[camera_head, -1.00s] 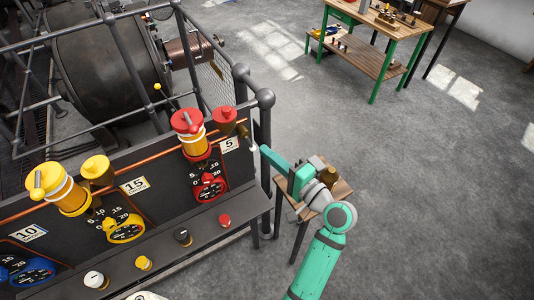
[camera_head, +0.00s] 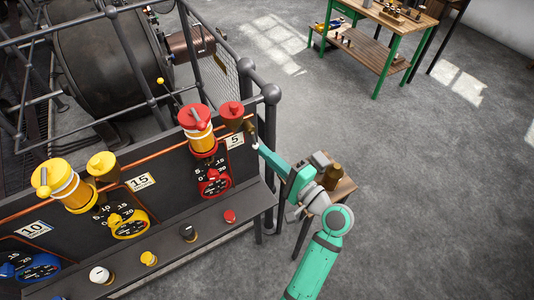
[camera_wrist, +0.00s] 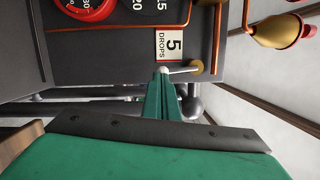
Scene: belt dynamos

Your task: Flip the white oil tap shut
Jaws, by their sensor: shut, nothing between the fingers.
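The white oil tap is at the panel's right end. In the wrist view its brass body (camera_wrist: 197,67) sits beside the "5 DROPS" card, and its thin metal lever (camera_wrist: 182,70) lies sideways, pointing left to a pale tip. The white tip also shows small in the head view (camera_head: 255,146). My green gripper (camera_wrist: 164,76) is shut and empty, with its fingertips right at the lever's tip. Whether they touch it I cannot tell. In the head view my gripper (camera_head: 261,149) reaches in from the right of the panel.
The dark panel carries red (camera_head: 203,138) and yellow (camera_head: 73,193) oilers with dials. Coloured knobs stand on the ledge (camera_head: 208,235) below. A railing post (camera_head: 271,120) rises close behind my gripper. A small wooden stand (camera_head: 343,187) is under my wrist. Open floor lies to the right.

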